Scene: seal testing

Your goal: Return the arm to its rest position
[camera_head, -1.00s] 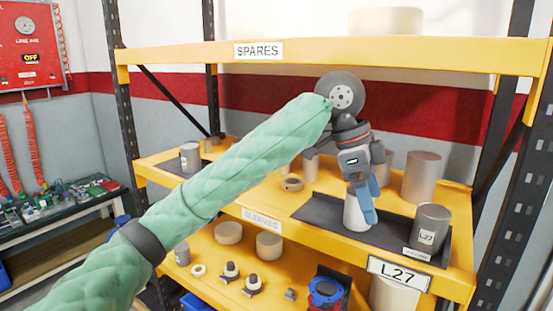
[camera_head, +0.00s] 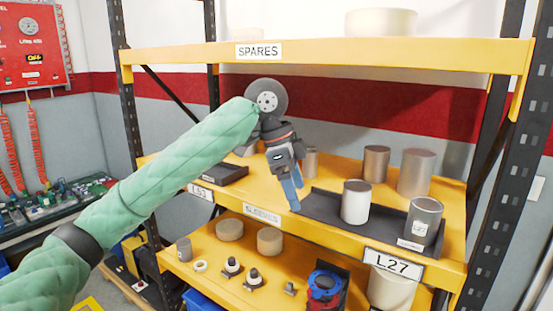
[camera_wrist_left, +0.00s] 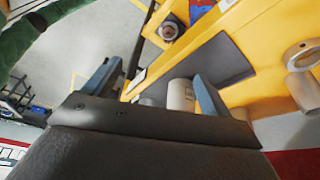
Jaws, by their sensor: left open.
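My left arm, in a green quilted sleeve, comes in from the left in the head view. My left gripper (camera_head: 292,204) has blue fingers and points down at the left end of a dark tray (camera_head: 318,208) on the middle shelf. It is open, with nothing held. A white cylinder (camera_head: 356,203) stands upright on the tray, to the right of the gripper and apart from it. A grey labelled cylinder (camera_head: 424,220) stands at the tray's right end. The left wrist view shows both blue fingers (camera_wrist_left: 155,82) spread apart. My right gripper is not in view.
The yellow upper shelf (camera_head: 330,54) runs above and behind my wrist. Grey cylinders (camera_head: 416,172) stand behind the tray. A dark tray (camera_head: 222,174) lies left of the gripper. The lower shelf (camera_head: 215,268) holds several small parts. A dark upright (camera_head: 125,95) stands behind my arm.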

